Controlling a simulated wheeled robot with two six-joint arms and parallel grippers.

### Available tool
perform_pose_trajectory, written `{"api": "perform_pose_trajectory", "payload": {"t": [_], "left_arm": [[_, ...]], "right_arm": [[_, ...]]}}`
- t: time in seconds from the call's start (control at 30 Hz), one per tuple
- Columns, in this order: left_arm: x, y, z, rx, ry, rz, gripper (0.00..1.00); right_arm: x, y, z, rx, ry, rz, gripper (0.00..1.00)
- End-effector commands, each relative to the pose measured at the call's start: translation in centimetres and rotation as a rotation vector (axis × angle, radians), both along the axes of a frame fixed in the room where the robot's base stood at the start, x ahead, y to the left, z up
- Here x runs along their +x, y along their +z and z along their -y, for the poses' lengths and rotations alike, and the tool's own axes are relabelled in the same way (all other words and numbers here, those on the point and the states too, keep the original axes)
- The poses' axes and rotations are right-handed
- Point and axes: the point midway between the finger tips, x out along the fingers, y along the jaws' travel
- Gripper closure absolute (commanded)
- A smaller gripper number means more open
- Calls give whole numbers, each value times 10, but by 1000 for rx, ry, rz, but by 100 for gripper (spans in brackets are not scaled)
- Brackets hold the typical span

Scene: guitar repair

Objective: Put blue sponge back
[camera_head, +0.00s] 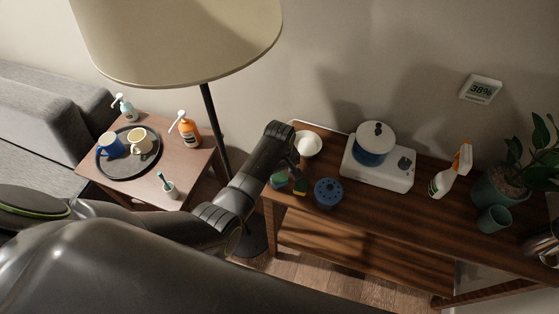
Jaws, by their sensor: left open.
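My left gripper (293,166) reaches down over the left front corner of the wooden console table. It is open, and its fingers are dark and small in the picture. Just below it are a small dark green item (280,180) and a small yellow and green item (300,188); I cannot tell whether the gripper touches either. A round blue object with holes in its top (328,192) stands right of them near the front edge. I cannot make out for sure which item is the blue sponge. My right gripper is not in view.
The console table (380,205) also bears a white bowl (308,144), a white cooker with a blue pot (372,149), a spray bottle (452,172) and a plant. A floor lamp (209,110) stands between it and the side table (190,160). The console's middle front is clear.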

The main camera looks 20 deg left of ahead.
Motion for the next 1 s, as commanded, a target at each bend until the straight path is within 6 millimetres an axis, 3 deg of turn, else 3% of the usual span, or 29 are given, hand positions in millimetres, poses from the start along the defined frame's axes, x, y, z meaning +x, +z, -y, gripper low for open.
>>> {"api": "perform_pose_trajectory", "payload": {"t": [0.3,0.53,0.7,1.0], "left_arm": [[1,59,1,-2,-1,6,35],[1,93,1,-1,-1,4,35],[1,104,1,-1,-1,2,35],[1,104,-1,-3,-4,13,35]], "right_arm": [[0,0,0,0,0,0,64],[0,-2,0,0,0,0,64],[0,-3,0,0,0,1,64],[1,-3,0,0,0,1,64]]}}
